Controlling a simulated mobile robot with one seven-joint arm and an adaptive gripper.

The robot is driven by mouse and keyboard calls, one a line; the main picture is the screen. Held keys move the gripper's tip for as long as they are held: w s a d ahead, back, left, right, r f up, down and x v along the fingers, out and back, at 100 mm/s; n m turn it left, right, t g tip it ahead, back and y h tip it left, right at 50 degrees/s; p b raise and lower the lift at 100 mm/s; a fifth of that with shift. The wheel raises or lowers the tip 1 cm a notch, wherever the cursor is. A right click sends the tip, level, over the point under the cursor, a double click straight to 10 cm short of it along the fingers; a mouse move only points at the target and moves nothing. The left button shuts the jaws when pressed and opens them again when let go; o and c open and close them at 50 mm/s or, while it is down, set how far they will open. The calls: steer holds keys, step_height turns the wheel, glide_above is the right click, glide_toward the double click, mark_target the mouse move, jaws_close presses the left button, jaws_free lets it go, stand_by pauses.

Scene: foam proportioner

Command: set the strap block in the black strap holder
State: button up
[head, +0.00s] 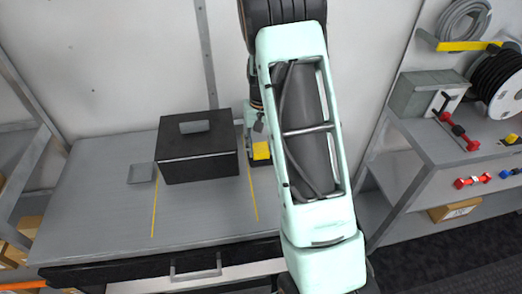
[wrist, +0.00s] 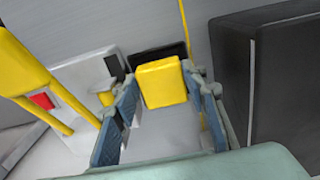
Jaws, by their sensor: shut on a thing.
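The strap block (wrist: 162,84) is a yellow block between the two fingers of my gripper (wrist: 164,92) in the wrist view. My gripper is shut on it. In the head view the yellow block (head: 261,150) shows just right of the black box, beside my arm, which hides most of the gripper. A flat black piece, apparently the strap holder (wrist: 142,58), shows right behind the block in the wrist view. The block covers part of it. I cannot tell whether the block touches it or is above it.
A black box (head: 198,155) with a grey piece on top stands on the grey bench (head: 100,215), close to the gripper. It also fills the right of the wrist view (wrist: 285,85). Yellow pipes (wrist: 35,75) are at left there. A shelf (head: 405,180) stands right.

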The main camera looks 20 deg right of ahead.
mark_target(261, 150)
steer(key=shift+f, duration=0.95)
steer(key=shift+f, duration=0.1)
steer(key=shift+f+b, duration=0.3)
steer(key=shift+b, duration=0.05)
steer(key=o, duration=0.9)
steer(key=shift+o, duration=0.2)
steer(key=shift+r, duration=0.15)
steer(key=shift+r+p, duration=0.25)
steer(key=shift+p, duration=0.15)
step_height(261, 150, up, 12)
steer(key=shift+b, duration=0.45)
